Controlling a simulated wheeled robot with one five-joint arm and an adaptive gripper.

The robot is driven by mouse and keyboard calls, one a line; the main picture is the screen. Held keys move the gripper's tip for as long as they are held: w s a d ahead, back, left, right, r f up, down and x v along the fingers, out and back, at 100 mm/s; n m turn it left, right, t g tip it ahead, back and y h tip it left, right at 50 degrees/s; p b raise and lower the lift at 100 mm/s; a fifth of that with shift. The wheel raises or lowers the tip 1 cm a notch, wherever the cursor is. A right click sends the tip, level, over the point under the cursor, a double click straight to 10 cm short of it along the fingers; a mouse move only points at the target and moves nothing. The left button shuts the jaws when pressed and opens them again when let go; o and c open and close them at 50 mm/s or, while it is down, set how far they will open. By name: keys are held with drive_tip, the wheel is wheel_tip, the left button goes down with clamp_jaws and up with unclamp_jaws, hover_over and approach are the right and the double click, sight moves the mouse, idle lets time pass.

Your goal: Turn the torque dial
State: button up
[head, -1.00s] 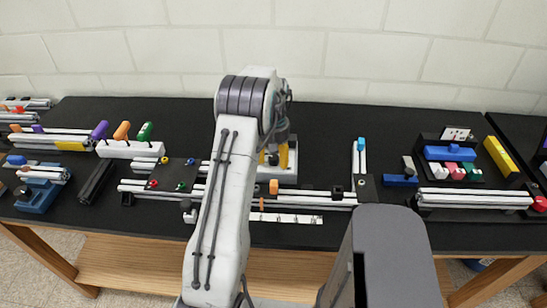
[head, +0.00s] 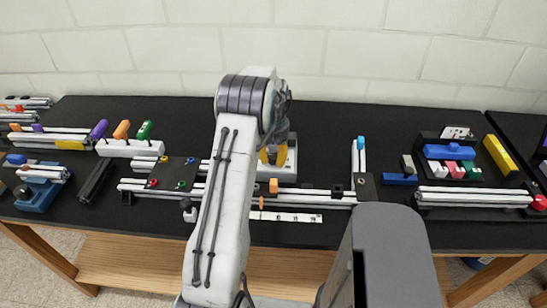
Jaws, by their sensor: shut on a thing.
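My gripper (head: 274,152) points down at the back middle of the black bench, partly hidden behind my arm. It is shut at a white-and-grey block (head: 284,176), which stands upright on the bench behind the long rails. Yellow shows between and beside the fingers, just in front of the block's upper part. The torque dial is not clearly visible; the gripper and my arm cover the place where the fingers close, so its marks and angle cannot be read.
Silver extrusion rails (head: 325,199) and a white marked strip (head: 300,217) lie in front of the block. A black plate with coloured knobs (head: 172,173) is left. A blue-tipped rail (head: 361,153) stands right. Bare bench (head: 325,135) lies between block and that rail.

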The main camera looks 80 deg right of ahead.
clamp_jaws()
drive_tip(key=shift+a+f, duration=0.1)
drive_tip(key=m+b, duration=0.1)
drive_tip(key=m, duration=0.2)
drive_tip(key=shift+f, duration=0.1)
drive_tip(key=shift+a+m+b, duration=0.1)
drive_tip(key=shift+m+b, duration=0.4)
drive_tip(key=shift+m, duration=1.4)
drive_tip(key=o, duration=0.6)
unclamp_jaws()
drive_tip(key=o, duration=0.4)
